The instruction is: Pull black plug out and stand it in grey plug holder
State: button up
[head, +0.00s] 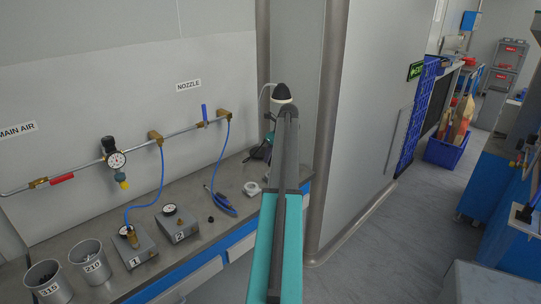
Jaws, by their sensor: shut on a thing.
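My gripper (258,153) is above the bench, dark and partly hidden behind my own arm. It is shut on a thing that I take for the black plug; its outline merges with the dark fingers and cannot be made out. A pale grey ring-shaped piece, which looks like the grey plug holder (251,188), sits on the bench below my gripper. It looks empty and apart from the gripper. A small black piece (211,219) lies on the bench near box 2; I cannot tell what it is.
Metal boxes marked 1 (135,257) and 2 (178,234) with gauges stand on the bench (190,258). Cups marked 315 (47,285) and 210 (93,267) stand at left. Blue hoses (162,184) hang from the wall pipe. A wall column (331,130) rises right of my arm.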

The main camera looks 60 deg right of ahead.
jog(key=shift+f, duration=1.5)
jog(key=shift+f+p, duration=0.4)
jog(key=shift+f, duration=0.35)
dwell(2.5)
jog(key=shift+f, duration=0.95)
dwell(1.5)
jog(key=o, duration=1.3)
jog(key=shift+c, duration=0.2)
jog(key=shift+r, duration=0.1)
